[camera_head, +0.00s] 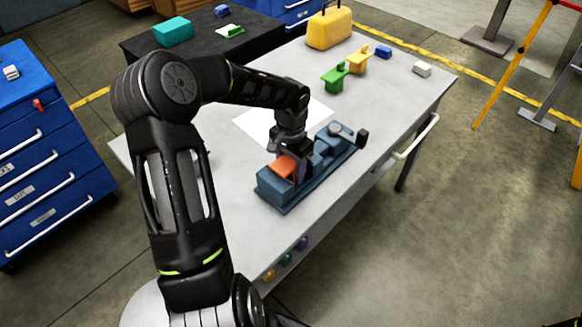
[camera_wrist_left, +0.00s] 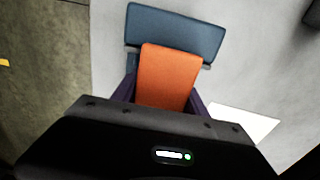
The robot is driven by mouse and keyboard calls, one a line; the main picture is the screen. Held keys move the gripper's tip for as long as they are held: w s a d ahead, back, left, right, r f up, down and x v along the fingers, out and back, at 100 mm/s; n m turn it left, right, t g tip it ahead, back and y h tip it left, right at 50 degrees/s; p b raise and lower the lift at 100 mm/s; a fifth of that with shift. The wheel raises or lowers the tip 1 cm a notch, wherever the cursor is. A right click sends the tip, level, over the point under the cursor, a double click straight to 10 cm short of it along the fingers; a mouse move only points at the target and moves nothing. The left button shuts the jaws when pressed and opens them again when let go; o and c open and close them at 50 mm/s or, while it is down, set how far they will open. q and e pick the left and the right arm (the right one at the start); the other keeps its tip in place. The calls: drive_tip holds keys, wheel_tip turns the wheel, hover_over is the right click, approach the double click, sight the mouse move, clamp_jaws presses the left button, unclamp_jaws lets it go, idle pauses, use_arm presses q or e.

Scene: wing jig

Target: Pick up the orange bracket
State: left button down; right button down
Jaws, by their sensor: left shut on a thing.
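The orange bracket (camera_head: 284,166) sits at the near left end of the blue-grey jig (camera_head: 270,192) on the table. My left gripper (camera_head: 294,176) reaches down over it from above. In the left wrist view the orange bracket (camera_wrist_left: 168,75) lies between the two dark purple fingers, which are shut on it. Behind it in that view is the end of the blue-grey jig (camera_wrist_left: 178,30). The bracket's lower part is hidden, so I cannot tell whether it touches the jig.
A white sheet (camera_head: 255,124) lies beside the jig. Green (camera_head: 335,78) and yellow (camera_head: 358,60) brackets, a blue block (camera_head: 383,52), a white block (camera_head: 422,69) and a yellow case (camera_head: 329,27) stand toward the far end. The near left tabletop (camera_head: 235,225) is clear.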

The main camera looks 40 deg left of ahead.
use_arm(q)
wheel_tip(320, 180, up, 10)
drive_tip(key=shift+b, duration=0.65)
idle(0.3)
